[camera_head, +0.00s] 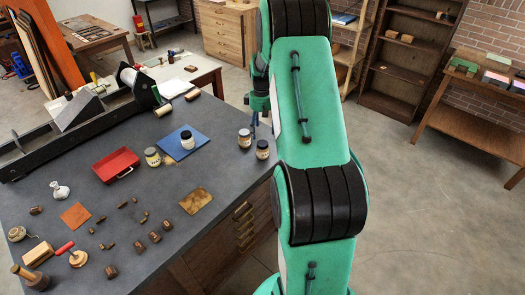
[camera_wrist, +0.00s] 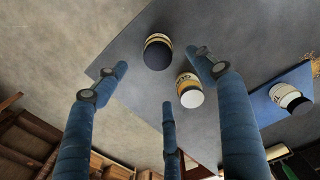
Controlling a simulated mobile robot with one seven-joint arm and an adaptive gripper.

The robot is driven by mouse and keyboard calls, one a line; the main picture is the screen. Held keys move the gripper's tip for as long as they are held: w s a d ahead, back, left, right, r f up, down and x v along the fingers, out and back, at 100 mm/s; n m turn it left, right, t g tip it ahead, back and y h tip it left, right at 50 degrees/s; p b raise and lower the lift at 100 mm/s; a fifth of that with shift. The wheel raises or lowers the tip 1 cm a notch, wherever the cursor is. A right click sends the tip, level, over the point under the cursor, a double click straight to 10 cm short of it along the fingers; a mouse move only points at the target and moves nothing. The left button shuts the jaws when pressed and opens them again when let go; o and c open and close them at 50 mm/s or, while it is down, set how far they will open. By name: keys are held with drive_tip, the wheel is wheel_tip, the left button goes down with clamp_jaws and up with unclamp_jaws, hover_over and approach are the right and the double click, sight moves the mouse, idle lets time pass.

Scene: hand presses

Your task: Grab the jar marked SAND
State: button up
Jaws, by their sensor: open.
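A dark-lidded jar (camera_head: 262,150) stands near the bench's right edge, also in the wrist view (camera_wrist: 157,52). A pale-lidded jar (camera_head: 245,138) beside it also shows in the wrist view (camera_wrist: 189,90). A dark-lidded jar (camera_head: 187,140) stands on a blue mat (camera_head: 172,150); another jar (camera_head: 153,157) stands left of the mat. My gripper (camera_wrist: 160,76) is open and empty, its three blue fingers spread short of the two edge jars.
A red tray (camera_head: 115,165), a cork-coloured mat (camera_head: 196,201) and several small wooden pieces lie on the bench's left and front. A long dark machine (camera_head: 75,120) runs along the back left. Open floor (camera_head: 420,200) lies to the right.

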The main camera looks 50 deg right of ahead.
sight(262, 143)
wheel_tip(262, 143, down, 8)
drive_tip(key=shift+f+b, duration=0.15)
drive_tip(key=shift+b, duration=0.15)
drive_tip(key=shift+f, duration=0.1)
idle(0.4)
drive_tip(key=shift+s+f, duration=0.15)
drive_tip(key=shift+f, duration=2.5)
drive_tip(key=c, duration=1.5)
drive_tip(key=shift+o, duration=0.2)
drive_tip(key=shift+r, duration=0.2)
